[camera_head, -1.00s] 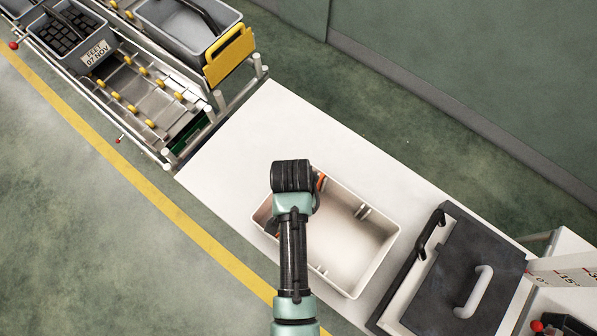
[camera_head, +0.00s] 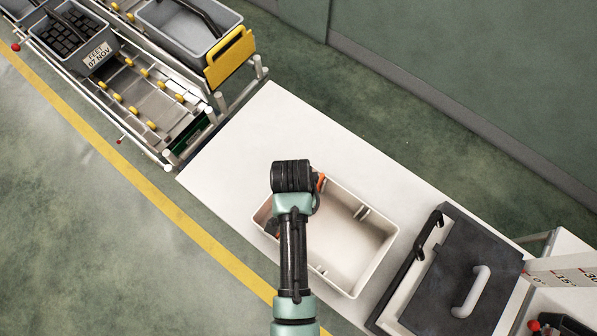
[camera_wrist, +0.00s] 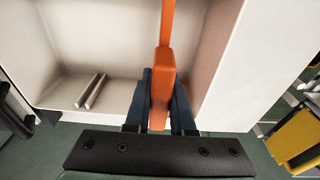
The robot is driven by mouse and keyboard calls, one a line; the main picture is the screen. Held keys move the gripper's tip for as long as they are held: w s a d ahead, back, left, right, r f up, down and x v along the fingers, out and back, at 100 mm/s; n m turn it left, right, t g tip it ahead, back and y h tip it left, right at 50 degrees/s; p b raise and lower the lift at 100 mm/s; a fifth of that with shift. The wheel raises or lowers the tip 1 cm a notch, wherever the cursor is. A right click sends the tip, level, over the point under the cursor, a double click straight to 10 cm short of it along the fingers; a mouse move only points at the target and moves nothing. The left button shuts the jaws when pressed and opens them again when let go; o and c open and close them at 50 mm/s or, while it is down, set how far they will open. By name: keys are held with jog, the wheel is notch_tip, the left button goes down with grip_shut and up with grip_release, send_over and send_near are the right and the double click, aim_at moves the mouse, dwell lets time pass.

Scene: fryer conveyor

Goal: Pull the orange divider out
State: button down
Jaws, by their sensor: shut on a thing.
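The orange divider (camera_wrist: 161,85) stands in the wrist view between the two dark fingers of my gripper (camera_wrist: 160,103), which is shut on its thick grip part. The divider is at the upper-left part of a cream-coloured bin (camera_head: 385,222). The gripper's fingers are hidden in the head view under my wrist. I cannot tell whether the divider's lower edge is still in its slots.
The bin stands on a white table (camera_head: 235,150). A dark lid with a pale handle (camera_head: 472,292) lies at the right. A roller conveyor (camera_head: 140,95) with grey bins and a yellow panel (camera_head: 230,58) stands at the upper left. The table's left part is clear.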

jog(key=shift+r+p, duration=3.7)
jog(key=shift+r, duration=1.2)
jog(key=shift+r, duration=0.15)
jog(key=shift+r, duration=1.35)
jog(key=shift+s, duration=0.1)
